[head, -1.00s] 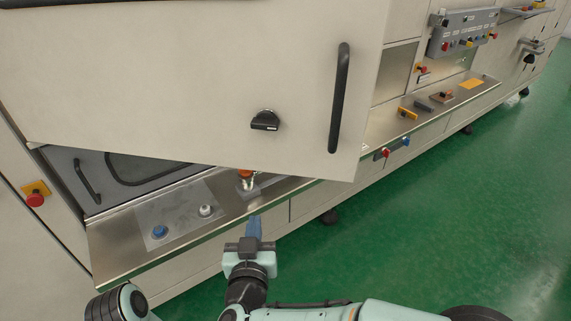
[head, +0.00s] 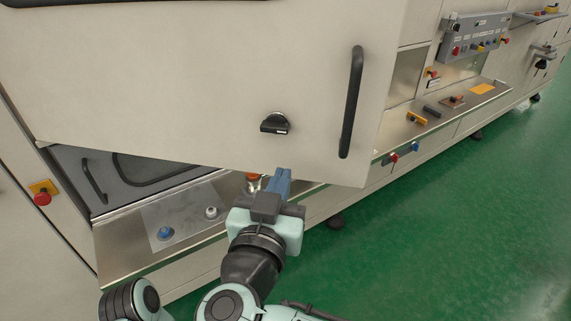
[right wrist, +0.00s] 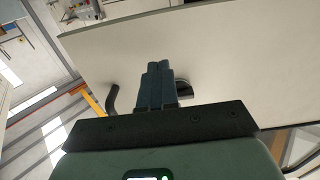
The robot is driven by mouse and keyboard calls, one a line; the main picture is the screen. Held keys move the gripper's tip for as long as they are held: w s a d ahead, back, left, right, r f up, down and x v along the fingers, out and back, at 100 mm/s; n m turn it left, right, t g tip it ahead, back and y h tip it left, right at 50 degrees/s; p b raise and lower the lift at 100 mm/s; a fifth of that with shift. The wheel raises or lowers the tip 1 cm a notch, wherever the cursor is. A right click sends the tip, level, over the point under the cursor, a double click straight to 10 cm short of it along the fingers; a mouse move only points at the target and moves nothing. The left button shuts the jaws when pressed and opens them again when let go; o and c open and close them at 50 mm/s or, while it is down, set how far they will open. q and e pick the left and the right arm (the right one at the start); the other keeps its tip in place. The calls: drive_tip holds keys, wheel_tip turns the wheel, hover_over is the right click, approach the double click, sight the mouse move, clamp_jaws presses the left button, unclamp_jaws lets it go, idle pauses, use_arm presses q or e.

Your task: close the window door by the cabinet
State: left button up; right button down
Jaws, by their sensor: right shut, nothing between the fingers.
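The window door (head: 200,75) is a large cream panel that stands open in front of the cabinet, with a long black bar handle (head: 351,102) near its right edge and a black rotary latch (head: 275,123) near its bottom. The door also fills much of the right wrist view (right wrist: 235,60). My right gripper (head: 284,174) is shut and empty, with its blue fingertips at the door's lower edge, below the latch. I cannot tell whether it touches the door. In the right wrist view the fingers (right wrist: 158,68) point toward the panel. My left gripper is not in view.
A steel ledge (head: 125,245) runs below the door, with a blue knob (head: 165,233), a white knob (head: 211,212) and an orange-red button (head: 253,177). A red emergency button (head: 42,198) is at left. Green floor (head: 450,230) is free at right.

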sight(290, 156)
drive_tip(key=shift+w+d, duration=0.15)
drive_tip(key=shift+w, duration=0.85)
drive_tip(key=shift+w+d, duration=0.15)
drive_tip(key=shift+w, duration=0.8)
